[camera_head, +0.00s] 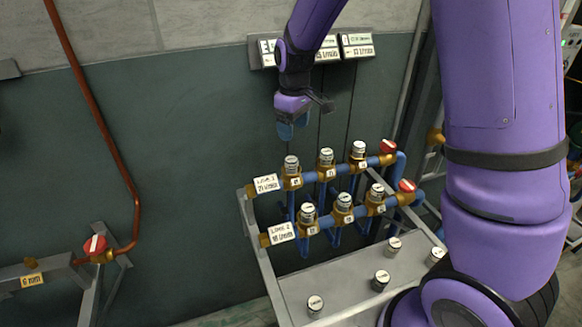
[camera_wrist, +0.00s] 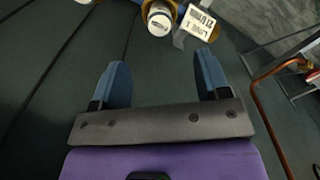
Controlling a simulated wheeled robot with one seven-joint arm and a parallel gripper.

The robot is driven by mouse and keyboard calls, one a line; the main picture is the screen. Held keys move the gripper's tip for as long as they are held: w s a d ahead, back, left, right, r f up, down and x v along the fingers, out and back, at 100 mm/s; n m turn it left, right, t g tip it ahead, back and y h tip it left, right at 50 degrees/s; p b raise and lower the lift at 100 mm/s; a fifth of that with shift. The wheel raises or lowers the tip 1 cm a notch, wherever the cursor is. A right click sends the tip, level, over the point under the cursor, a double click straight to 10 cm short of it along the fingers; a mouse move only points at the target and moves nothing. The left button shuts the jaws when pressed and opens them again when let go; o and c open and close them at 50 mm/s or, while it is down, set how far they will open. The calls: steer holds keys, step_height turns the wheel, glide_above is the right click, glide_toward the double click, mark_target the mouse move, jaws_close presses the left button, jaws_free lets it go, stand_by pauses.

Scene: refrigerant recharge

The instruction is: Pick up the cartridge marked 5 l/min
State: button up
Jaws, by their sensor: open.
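Several silver cartridges with white tops sit in brass fittings on two blue pipes, among them one at the upper row's left end (camera_head: 292,163) and one at the lower row's left end (camera_head: 308,213). More loose cartridges stand on the grey bench top, such as one at front left (camera_head: 315,305) and one farther right (camera_head: 380,281). The markings are too small to tell which one reads 5 l/min. My gripper (camera_head: 290,128) is open and empty, above and behind the upper row. In the wrist view my gripper (camera_wrist: 160,75) shows two blue fingers apart, with a cartridge (camera_wrist: 160,20) beyond them.
Red-handled valves (camera_head: 388,147) end both pipes at right. White line labels (camera_head: 267,184) hang at left. Label plates (camera_head: 357,46) are on the wall. A copper pipe (camera_head: 110,150) with another red valve (camera_head: 95,245) stands at left. The floor between is clear.

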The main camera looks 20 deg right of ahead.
mark_target(292, 159)
steer(key=f, duration=1.1)
steer(key=shift+w+a+f, duration=0.1)
steer(key=shift+w+f, duration=0.15)
steer(key=shift+f, duration=0.1)
steer(key=shift+c, duration=0.2)
steer(key=c, duration=1)
